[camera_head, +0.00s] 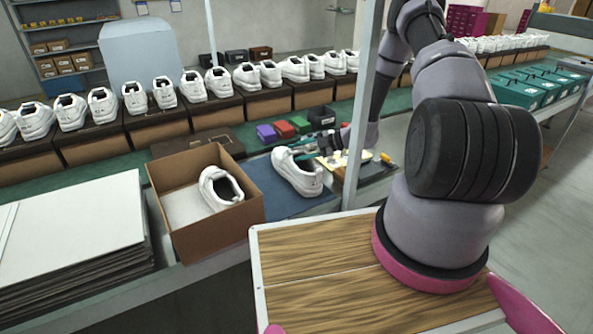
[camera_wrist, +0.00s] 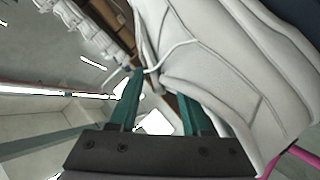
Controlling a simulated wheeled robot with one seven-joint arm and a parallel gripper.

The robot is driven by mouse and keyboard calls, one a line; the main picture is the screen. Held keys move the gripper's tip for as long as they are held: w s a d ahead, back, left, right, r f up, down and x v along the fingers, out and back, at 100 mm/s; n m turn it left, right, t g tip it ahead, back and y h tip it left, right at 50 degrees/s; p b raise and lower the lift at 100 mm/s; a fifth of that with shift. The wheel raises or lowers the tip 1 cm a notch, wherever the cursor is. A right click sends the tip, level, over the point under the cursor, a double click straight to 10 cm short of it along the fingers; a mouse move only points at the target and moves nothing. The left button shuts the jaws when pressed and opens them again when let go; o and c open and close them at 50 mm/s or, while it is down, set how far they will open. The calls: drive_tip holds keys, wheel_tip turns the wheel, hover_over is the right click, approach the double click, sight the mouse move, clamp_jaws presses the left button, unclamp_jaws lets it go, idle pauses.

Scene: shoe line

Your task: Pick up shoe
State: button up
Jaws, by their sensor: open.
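A white shoe (camera_head: 297,175) lies on the blue mat (camera_head: 285,200), just right of an open cardboard box. My gripper (camera_head: 303,149) is at the upper side of this shoe, with its teal fingers close to the shoe's opening. In the wrist view the white shoe (camera_wrist: 235,70) fills the upper right, close to the fingers. My gripper (camera_wrist: 160,85) is open there, its two teal fingers apart. The right finger overlaps the shoe's edge; I cannot tell whether either finger touches it or reaches inside.
The cardboard box (camera_head: 231,224) holds another white shoe (camera_head: 219,187). Small coloured boxes (camera_head: 283,129) stand behind the mat. A row of white shoes on brown boxes runs along the back. A grey post (camera_head: 362,95) stands close to my arm. Stacked white sheets (camera_head: 75,235) lie at left.

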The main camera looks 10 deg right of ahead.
drive_tip(key=shift+a, duration=0.1)
clamp_jaws()
idle(1.4)
